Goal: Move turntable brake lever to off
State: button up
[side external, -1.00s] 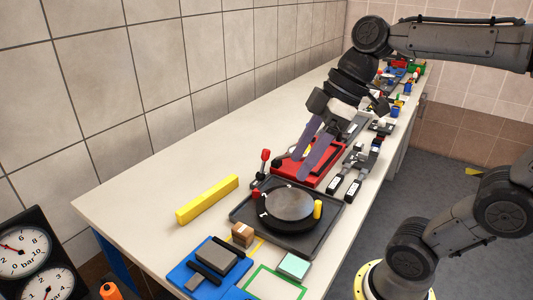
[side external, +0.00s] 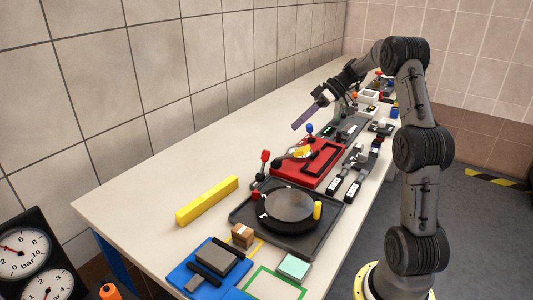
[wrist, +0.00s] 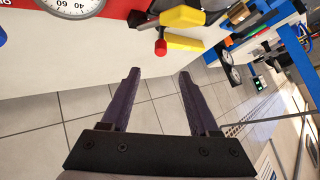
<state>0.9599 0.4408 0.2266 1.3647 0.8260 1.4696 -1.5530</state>
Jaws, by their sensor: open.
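The black turntable (side external: 290,206) sits on a dark square tray in the side external view, with a yellow peg (side external: 317,210) and a red knob (side external: 256,196) at its rim. A red-tipped lever (side external: 264,162) stands upright at the tray's far left corner; I cannot tell for certain that it is the brake lever. My gripper (side external: 298,125) is open and empty, raised above the table beyond the turntable, near the wall side. Its two purple fingers also show apart in the wrist view (wrist: 158,74). The turntable is not recognisable in the wrist view.
A red base (side external: 308,165) with a yellow handle lies just beyond the turntable. A yellow bar (side external: 207,200) lies left, and a blue fixture (side external: 208,268) is nearer. Black slider units (side external: 345,185) stand right. The table between the yellow bar and wall is clear.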

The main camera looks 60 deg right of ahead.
aim_at(267, 152)
jog(key=x, duration=1.3)
jog(key=shift+w+a+f, duration=0.1)
jog(key=shift+a+f, duration=0.05)
jog(key=shift+f, duration=0.05)
grip_shut()
dwell(0.9)
